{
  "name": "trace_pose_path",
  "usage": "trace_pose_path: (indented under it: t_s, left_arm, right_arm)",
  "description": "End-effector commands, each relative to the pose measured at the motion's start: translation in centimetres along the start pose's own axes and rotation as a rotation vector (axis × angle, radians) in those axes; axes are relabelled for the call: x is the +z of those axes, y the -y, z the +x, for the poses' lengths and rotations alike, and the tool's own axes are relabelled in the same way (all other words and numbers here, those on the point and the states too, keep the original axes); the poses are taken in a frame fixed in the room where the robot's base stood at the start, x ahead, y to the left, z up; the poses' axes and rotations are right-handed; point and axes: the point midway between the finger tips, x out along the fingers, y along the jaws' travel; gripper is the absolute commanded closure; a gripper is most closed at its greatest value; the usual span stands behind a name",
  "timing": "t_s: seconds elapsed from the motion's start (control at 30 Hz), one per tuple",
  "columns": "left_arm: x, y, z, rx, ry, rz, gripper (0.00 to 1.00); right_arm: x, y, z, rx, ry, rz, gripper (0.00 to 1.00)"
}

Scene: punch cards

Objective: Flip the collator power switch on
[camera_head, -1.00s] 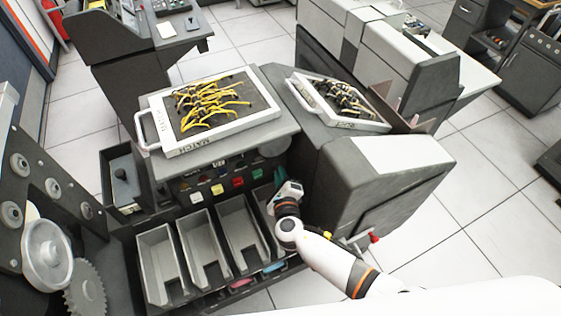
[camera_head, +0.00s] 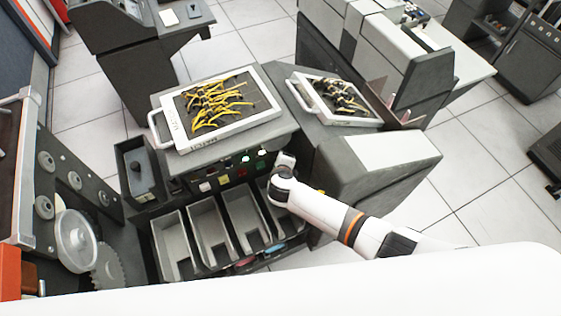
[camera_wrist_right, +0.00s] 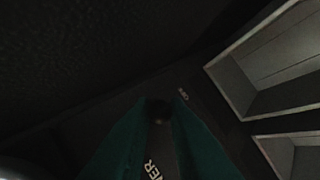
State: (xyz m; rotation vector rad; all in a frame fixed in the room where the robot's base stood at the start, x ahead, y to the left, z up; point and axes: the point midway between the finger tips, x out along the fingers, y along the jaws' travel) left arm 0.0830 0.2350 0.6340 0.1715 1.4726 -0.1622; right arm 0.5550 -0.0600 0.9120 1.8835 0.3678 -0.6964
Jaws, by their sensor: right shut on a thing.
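The collator (camera_head: 385,172) stands in the middle of the head view, with a dark front panel (camera_head: 215,172) carrying coloured buttons and small lamps. In the right wrist view, the teal fingers of my right gripper (camera_wrist_right: 157,104) are shut on a small dark, round-tipped switch lever (camera_wrist_right: 158,114). Partly hidden lettering ending in "ER" and a small label (camera_wrist_right: 183,94) lie beside it. In the head view my right wrist hides the fingers and the switch. My left gripper is not in view.
Several grey card pockets (camera_head: 207,232) stand below the panel, close to my right arm. Two framed plugboards with wires, the left one (camera_head: 219,108) and the right one (camera_head: 337,100), sit on top. Tiled floor is open at the right.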

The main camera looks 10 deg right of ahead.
Motion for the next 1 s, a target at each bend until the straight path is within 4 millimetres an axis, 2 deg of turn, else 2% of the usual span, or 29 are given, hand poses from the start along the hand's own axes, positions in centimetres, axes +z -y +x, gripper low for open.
trace_pose_path:
  t_s: [0.47, 0.5, 0.6, 1.0]
  left_arm:
    - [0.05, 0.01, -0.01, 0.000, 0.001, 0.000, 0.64]
    - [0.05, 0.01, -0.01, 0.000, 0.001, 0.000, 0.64]
    - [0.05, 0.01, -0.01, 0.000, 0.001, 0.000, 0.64]
    - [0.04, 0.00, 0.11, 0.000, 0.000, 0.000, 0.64]
  right_arm:
    - [-0.01, -0.08, 0.01, -0.009, 0.007, -0.003, 1.00]
    - [-0.01, -0.09, 0.01, -0.009, 0.007, -0.003, 0.81]
    - [-0.01, -0.08, 0.01, -0.009, 0.007, -0.003, 0.64]
    - [0.02, -0.11, -0.41, -0.006, 0.007, -0.003, 0.64]
